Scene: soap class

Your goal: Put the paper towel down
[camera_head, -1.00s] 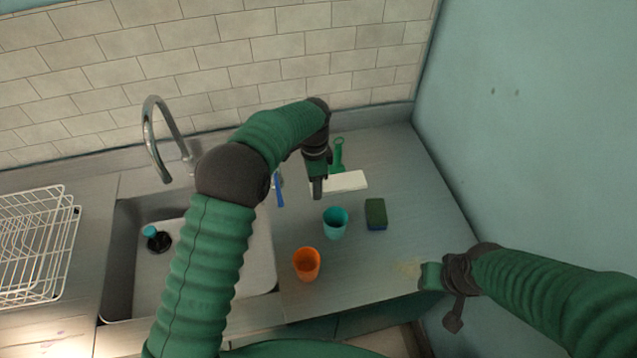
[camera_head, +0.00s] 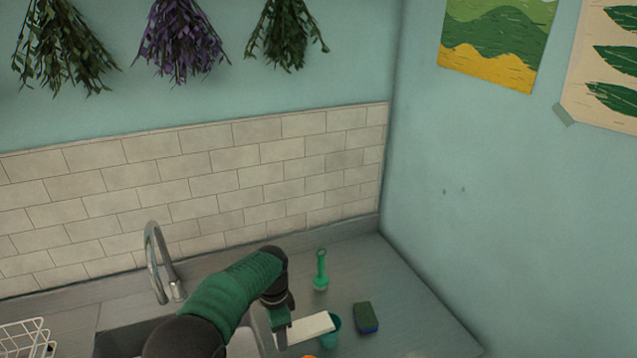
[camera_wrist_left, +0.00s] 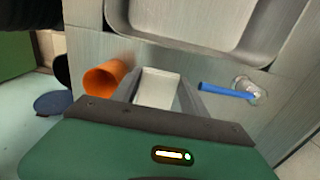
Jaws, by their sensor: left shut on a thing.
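The paper towel (camera_head: 307,328) is a flat white slab. My left gripper (camera_head: 281,328) is shut on its left end in the head view. The towel hides part of the teal cup (camera_head: 332,332) from the head camera; its height above the counter is hard to tell. In the left wrist view, the towel (camera_wrist_left: 158,88) shows white between the fingers of my left gripper (camera_wrist_left: 166,97). My right gripper is out of view.
A green brush (camera_head: 320,272) and a green-and-blue sponge (camera_head: 366,317) are on the counter (camera_head: 405,300). An orange cup (camera_wrist_left: 105,77) and a blue-handled brush (camera_wrist_left: 228,91) flank the towel in the wrist view. The sink (camera_wrist_left: 190,25) is nearby.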

